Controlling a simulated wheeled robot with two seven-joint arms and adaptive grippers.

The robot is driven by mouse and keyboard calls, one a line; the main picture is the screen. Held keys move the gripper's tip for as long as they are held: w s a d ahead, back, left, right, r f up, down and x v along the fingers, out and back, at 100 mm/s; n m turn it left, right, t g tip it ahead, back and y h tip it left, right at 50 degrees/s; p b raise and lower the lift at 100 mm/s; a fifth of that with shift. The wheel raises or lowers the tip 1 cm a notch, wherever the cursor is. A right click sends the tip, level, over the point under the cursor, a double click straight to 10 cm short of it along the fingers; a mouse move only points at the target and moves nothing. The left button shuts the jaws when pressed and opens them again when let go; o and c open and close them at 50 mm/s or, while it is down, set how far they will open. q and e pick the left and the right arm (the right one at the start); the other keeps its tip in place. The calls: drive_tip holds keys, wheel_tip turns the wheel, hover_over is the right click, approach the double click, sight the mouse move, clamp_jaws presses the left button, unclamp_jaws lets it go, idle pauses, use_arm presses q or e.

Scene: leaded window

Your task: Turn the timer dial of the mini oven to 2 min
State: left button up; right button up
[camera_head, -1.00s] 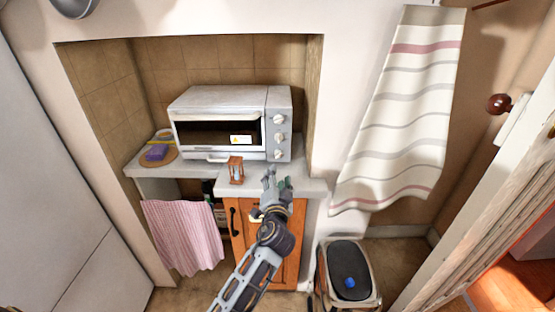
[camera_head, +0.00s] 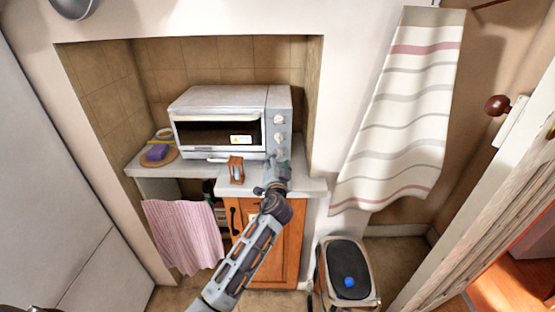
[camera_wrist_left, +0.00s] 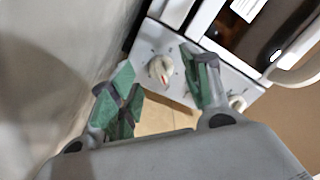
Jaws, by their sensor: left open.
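The mini oven (camera_head: 215,97) stands on the counter with its door closed and a column of knobs on its right panel. The top knob (camera_head: 279,119) and middle knob (camera_head: 279,136) show; my left gripper (camera_head: 277,160) hides the lowest. In the left wrist view, a pale dial (camera_wrist_left: 160,70) with a red mark lies beyond and between the open green-padded fingers of my left gripper (camera_wrist_left: 160,92), apparently untouched. Another knob (camera_wrist_left: 237,103) is partly behind the right-hand finger. The dial markings are too small to read. My right gripper is not in view.
A small wooden-framed hourglass (camera_head: 236,170) stands on the counter left of my left gripper. A purple sponge (camera_head: 157,152) lies at the far left. The alcove's right wall (camera_head: 314,90) is close beside the oven. A bin (camera_head: 347,268) stands on the floor at the right.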

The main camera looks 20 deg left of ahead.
sight(279, 154)
use_arm(q)
drive_tip(key=shift+x, duration=1.25)
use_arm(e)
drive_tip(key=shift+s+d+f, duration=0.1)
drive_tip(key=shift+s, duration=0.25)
use_arm(q)
drive_tip(key=shift+c, duration=0.5)
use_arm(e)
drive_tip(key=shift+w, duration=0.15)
use_arm(q)
drive_tip(key=c, duration=0.9)
drive_tip(key=shift+o, duration=0.2)
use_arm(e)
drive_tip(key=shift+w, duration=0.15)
use_arm(q)
drive_tip(key=shift+m, duration=0.3)
drive_tip(key=shift+m, duration=0.6)
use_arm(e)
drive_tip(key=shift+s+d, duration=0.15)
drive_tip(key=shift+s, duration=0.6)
